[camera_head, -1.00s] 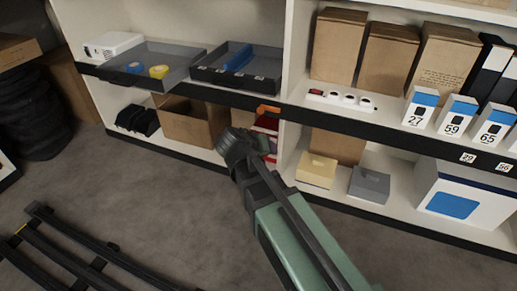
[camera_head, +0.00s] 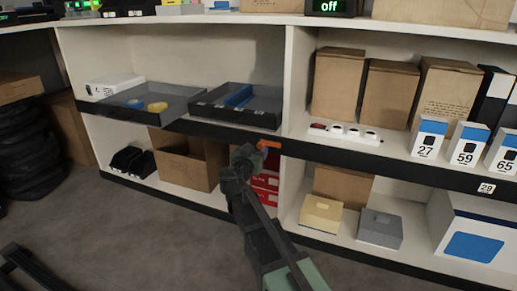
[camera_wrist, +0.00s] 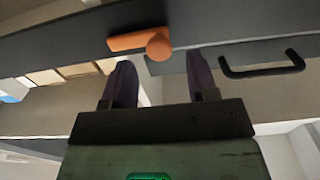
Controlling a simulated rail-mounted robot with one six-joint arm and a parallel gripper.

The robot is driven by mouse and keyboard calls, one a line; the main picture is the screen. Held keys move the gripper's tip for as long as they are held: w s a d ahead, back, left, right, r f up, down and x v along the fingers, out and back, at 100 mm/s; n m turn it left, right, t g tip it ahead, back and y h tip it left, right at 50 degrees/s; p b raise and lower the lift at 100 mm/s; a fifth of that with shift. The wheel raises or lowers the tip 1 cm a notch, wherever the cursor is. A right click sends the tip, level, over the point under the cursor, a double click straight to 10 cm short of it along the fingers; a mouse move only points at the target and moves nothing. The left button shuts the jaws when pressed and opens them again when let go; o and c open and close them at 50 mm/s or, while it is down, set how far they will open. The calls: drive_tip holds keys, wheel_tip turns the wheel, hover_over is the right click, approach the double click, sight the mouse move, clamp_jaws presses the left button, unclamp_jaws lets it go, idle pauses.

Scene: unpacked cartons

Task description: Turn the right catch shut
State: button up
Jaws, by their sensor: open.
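One orange catch (camera_head: 269,144) shows on the black shelf edge, below the right end of the right dark tray. In the wrist view the orange catch (camera_wrist: 128,41) is a lever lying sideways with a round knob at its right end. My gripper (camera_wrist: 159,57) is open and empty, its two dark fingers on either side of the space just below the knob in the picture. I see no contact with the catch. In the head view my gripper (camera_head: 247,155) is just left of and below the catch, its fingers hard to make out. No second catch is clear.
A black bar handle (camera_wrist: 262,66) is right of the fingers in the wrist view. Two dark trays (camera_head: 236,103) stand on the shelf above. An open carton (camera_head: 187,160) and red boxes (camera_head: 265,188) sit below. A power strip (camera_head: 345,133) lies to the right.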

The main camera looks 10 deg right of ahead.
drive_tip(key=shift+x, duration=1.2)
drive_tip(key=c, duration=0.9)
